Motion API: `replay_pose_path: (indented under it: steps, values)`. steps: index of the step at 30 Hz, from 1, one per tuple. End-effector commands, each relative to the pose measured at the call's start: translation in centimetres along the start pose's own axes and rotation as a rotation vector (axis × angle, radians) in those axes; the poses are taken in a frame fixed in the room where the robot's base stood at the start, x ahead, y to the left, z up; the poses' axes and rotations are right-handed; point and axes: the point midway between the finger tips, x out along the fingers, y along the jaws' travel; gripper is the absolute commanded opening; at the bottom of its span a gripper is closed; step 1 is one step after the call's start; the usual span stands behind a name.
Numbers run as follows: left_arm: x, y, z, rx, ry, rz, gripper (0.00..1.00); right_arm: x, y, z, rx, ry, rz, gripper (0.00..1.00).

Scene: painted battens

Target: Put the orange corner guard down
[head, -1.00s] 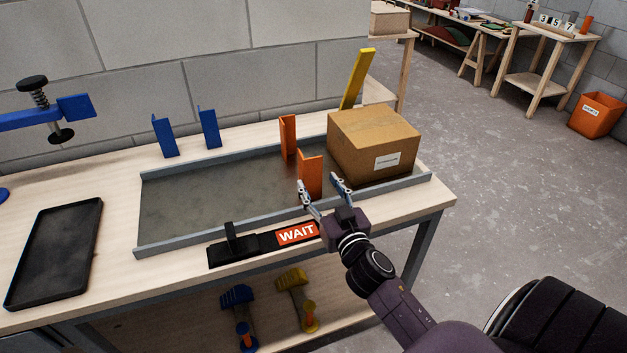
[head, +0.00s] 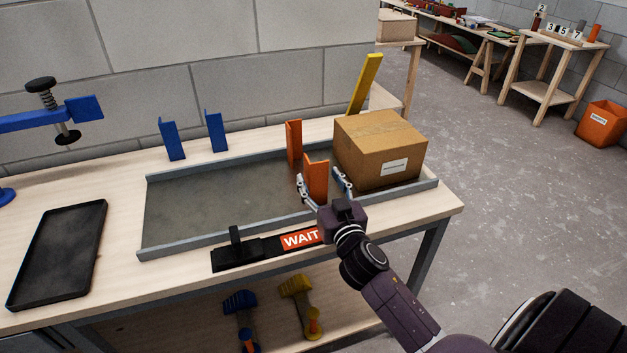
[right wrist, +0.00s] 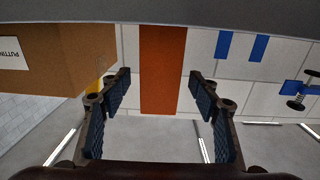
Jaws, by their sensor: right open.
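An orange corner guard (head: 317,176) stands upright in the grey tray (head: 200,243), near its front rim. My right gripper (head: 318,175) is open at this guard, one finger on each side. In the right wrist view the orange guard (right wrist: 162,65) shows between the open fingers (right wrist: 160,83), with a gap on both sides. Its foot is partly hidden by the gripper in the head view. A second orange corner guard (head: 293,142) stands behind it near the back rim. My left gripper is not in view.
A cardboard box (head: 375,150) stands close on the right. Two blue guards (head: 215,131) and a leaning yellow piece (head: 365,85) are behind. A black bar with a WAIT sign (head: 300,240) lies in front. The tray's left half is clear. A black tray (head: 58,255) lies far left.

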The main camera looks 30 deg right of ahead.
Motion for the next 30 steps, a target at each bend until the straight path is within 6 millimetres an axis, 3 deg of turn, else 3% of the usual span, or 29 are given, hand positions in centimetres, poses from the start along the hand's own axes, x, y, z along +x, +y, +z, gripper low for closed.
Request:
replay_pose_path:
  steps: [5,13,26,30]
  values:
    - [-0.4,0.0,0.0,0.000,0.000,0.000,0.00,1.9,0.0,-0.1,0.001,0.000,-0.001,0.56]
    - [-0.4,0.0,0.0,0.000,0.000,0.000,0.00,2.2,0.0,0.0,0.001,0.000,-0.001,0.56]
    - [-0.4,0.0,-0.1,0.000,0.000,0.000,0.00,2.1,0.0,0.1,0.001,0.000,0.000,0.09]
    - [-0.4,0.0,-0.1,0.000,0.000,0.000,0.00,2.1,0.0,0.1,0.001,-0.001,0.000,0.08]
